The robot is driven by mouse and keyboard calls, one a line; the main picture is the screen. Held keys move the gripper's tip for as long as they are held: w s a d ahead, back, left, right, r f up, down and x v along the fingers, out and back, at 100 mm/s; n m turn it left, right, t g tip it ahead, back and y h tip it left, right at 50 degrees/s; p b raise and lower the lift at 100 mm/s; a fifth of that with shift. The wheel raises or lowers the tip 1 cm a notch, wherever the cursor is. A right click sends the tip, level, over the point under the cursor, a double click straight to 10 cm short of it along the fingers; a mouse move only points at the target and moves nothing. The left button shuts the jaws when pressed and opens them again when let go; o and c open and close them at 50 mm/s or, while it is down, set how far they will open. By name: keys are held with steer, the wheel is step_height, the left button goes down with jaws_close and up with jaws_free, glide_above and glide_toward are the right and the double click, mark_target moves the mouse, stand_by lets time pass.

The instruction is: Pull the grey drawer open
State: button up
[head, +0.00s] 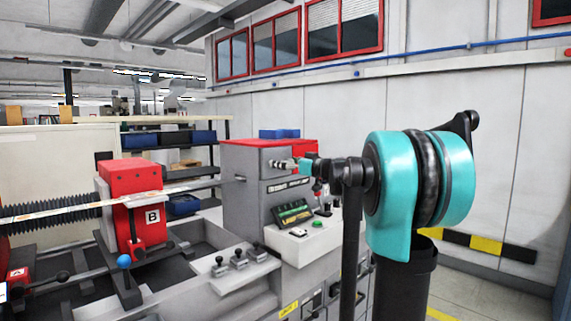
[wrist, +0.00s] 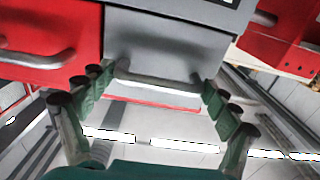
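In the head view my gripper (head: 284,164) is small, at the upper front of the grey, red-topped cabinet (head: 240,165). The drawer is hard to pick out there, partly hidden by my arm.
A red drawer front (wrist: 40,45) with its own handle is left of the grey one in the wrist view. In the head view a display (head: 293,214) and a green button (head: 317,224) sit below my gripper. A red block marked B (head: 130,185) stands left.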

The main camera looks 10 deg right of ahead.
steer(key=c, duration=1)
steer(key=v, duration=2)
steer(key=shift+d, duration=0.2)
steer(key=shift+s+r, duration=0.1)
steer(key=o, duration=1.4)
steer(key=v, duration=1.2)
